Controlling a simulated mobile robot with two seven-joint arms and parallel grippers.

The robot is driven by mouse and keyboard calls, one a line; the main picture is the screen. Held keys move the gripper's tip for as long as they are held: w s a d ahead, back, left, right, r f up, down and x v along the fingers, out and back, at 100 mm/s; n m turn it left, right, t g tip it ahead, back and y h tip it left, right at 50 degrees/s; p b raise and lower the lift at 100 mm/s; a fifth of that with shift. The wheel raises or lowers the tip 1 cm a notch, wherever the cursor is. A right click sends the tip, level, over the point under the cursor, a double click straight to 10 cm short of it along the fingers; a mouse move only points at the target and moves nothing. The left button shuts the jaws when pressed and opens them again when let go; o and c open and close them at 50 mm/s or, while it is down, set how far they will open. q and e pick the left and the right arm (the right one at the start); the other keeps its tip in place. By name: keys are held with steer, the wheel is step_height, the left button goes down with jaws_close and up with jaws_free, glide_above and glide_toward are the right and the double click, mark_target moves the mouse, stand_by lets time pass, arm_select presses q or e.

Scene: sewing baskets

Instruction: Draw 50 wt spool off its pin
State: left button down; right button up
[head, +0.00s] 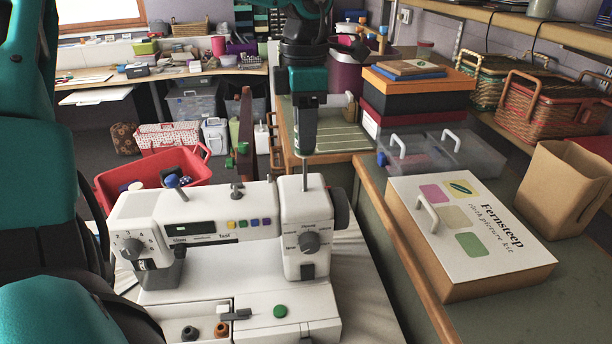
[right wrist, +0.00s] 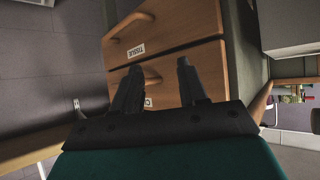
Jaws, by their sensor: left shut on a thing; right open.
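The white sewing machine (head: 230,235) stands on a table at the lower middle of the head view. A thin upright pin (head: 305,175) rises from its right end. My left gripper (head: 304,138) is directly above that pin, pointing down, and is shut on a spool. The fingers hide nearly all of the spool; only a pale greenish edge shows at the tips, and its label cannot be read. I cannot tell whether the pin's tip is still inside it. My right gripper (right wrist: 158,85) is open and empty in the right wrist view.
The Fernsteep kit box (head: 470,255) lies on the right bench. Wooden drawers (right wrist: 165,45) are before my right gripper.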

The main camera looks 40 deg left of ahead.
arm_select(q)
steer(key=shift+r, duration=0.1)
steer(key=shift+r+p, duration=0.45)
steer(key=shift+r, duration=1.5)
steer(key=shift+f, duration=0.1)
